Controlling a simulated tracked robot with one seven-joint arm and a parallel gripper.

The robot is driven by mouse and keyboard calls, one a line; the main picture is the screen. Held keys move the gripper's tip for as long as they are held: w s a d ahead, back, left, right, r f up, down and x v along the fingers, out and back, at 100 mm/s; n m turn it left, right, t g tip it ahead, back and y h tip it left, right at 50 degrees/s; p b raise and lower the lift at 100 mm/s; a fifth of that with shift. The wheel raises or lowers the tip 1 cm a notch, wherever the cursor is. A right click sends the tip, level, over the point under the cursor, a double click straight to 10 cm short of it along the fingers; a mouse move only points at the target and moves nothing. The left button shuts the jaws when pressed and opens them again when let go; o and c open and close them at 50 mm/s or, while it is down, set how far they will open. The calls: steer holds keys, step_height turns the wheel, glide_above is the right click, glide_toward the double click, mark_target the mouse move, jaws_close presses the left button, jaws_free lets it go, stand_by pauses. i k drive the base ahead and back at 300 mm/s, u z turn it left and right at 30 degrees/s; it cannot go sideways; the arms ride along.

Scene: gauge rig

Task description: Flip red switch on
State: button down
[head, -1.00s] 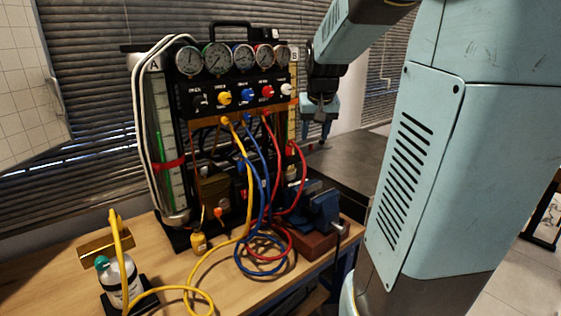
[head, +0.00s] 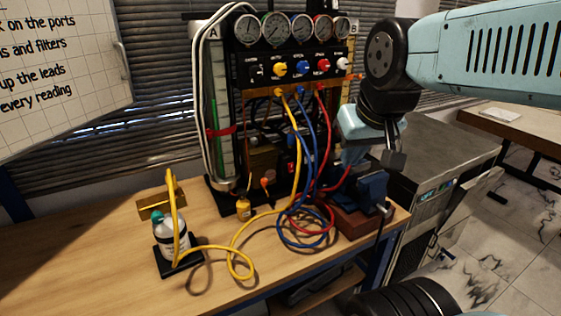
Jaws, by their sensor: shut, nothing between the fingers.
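A gauge rig (head: 262,85) stands on the wooden bench with a row of dials and a panel of coloured knobs. A red knob (head: 322,65) sits on that panel, between a blue and a white one. A small red part (head: 291,167) shows low on the rig behind the hoses; I cannot tell whether it is a switch. My gripper (head: 395,160) hangs to the right of the rig, above and right of the blue vise, apart from the red knob. It is shut and empty.
Yellow, blue and red hoses (head: 302,238) hang from the panel and coil on the bench. A blue vise (head: 372,187) stands at the bench's right end. A bottle (head: 171,238) stands at the left front. The bench's left part (head: 70,255) is clear.

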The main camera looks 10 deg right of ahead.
mark_target(290, 166)
steer(key=z, duration=0.65)
steer(key=k, duration=0.55)
steer(key=u, duration=0.55)
